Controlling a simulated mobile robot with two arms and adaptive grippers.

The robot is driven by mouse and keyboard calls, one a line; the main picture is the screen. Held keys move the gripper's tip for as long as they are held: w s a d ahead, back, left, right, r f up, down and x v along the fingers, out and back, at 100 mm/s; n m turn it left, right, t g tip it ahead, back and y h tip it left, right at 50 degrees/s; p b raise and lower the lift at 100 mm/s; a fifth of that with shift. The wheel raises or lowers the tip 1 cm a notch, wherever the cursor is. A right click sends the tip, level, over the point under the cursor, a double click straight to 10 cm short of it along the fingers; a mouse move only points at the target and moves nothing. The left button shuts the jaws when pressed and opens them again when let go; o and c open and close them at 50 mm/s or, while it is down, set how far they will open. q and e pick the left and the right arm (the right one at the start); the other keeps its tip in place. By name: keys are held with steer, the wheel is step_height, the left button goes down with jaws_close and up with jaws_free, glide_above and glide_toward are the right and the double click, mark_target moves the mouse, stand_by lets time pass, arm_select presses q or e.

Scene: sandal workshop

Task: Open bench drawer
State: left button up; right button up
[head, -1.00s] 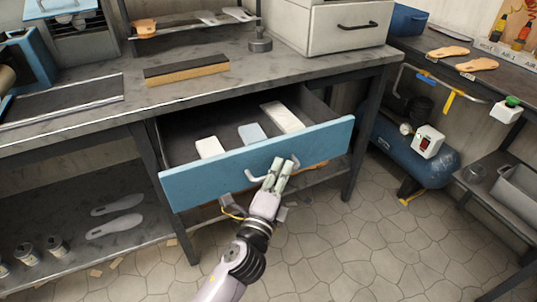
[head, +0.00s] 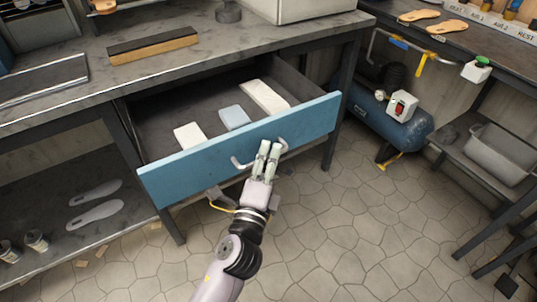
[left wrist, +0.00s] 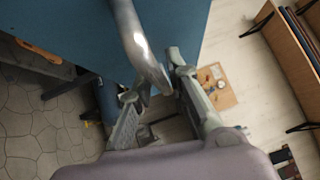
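The blue-fronted bench drawer (head: 190,173) stands well out from under the grey bench in the head view, its inside showing. Its pale bar handle (head: 239,165) is on the middle of the front. My left gripper (head: 267,151) is at the handle, its two fingers close together across the bar. In the left wrist view the handle (left wrist: 140,40) runs down between the fingertips of my left gripper (left wrist: 158,80), which look shut on it. The blue drawer front (left wrist: 70,30) fills the top there. My right gripper is in neither view.
Two whitish blocks (head: 190,136) (head: 264,97) and a pale blue block (head: 234,117) lie in the drawer. A dark bench leg (head: 345,105) stands at its right. A blue compressor tank (head: 405,133) stands further right. The tiled floor (head: 330,230) before the drawer is clear.

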arm_select(q)
steer(key=shift+o, duration=1.2)
steer(key=shift+r, duration=0.1)
steer(key=v, duration=1.2)
